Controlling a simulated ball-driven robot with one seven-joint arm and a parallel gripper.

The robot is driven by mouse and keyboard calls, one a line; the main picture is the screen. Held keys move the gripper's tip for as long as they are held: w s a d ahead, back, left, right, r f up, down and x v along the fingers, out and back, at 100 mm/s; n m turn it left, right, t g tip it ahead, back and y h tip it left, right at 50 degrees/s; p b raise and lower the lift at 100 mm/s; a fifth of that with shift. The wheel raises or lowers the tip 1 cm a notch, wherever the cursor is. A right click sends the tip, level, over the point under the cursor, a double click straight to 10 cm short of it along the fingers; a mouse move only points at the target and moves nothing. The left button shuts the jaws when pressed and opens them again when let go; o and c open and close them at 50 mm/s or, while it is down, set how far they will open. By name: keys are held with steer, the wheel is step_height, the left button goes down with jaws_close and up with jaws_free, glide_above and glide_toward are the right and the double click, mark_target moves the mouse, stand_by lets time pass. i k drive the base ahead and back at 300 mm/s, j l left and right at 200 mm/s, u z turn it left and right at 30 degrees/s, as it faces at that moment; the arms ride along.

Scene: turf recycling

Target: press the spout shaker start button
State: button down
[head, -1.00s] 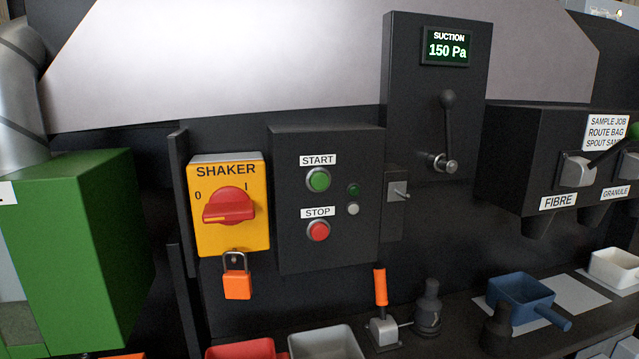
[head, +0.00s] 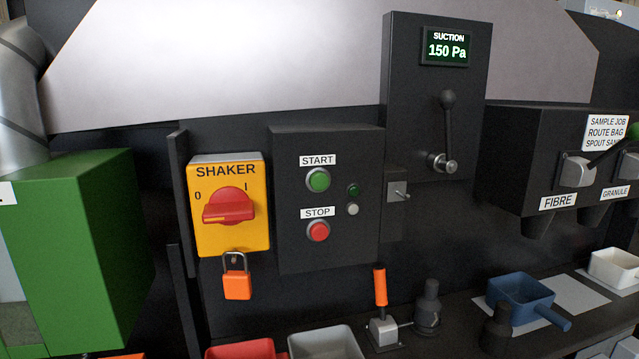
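The green START button (head: 318,180) sits under a white START label on a dark control box (head: 345,243) in the middle of the head view. The red STOP button (head: 318,231) is below it, under its own label. A dark green lamp (head: 354,190) and a pale grey lamp or button (head: 352,209) are to their right. The yellow SHAKER panel (head: 230,243) with a red rotary switch (head: 228,205) is left of the box. An orange padlock (head: 237,285) hangs at its lower edge. My gripper is not in view.
A SUCTION display (head: 447,47) reads 150 Pa above a black lever (head: 448,125). A small toggle (head: 402,194) juts out right of the box. Below stand an orange-handled clamp (head: 380,288), a blue scoop (head: 519,284) and a red tray (head: 240,349). The space before the buttons looks clear.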

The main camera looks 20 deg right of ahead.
mark_target(318, 181)
steer(key=i+l, duration=0.1)
steer(key=l, duration=1)
steer(key=i+l+u, duration=0.1)
steer(key=l, duration=1)
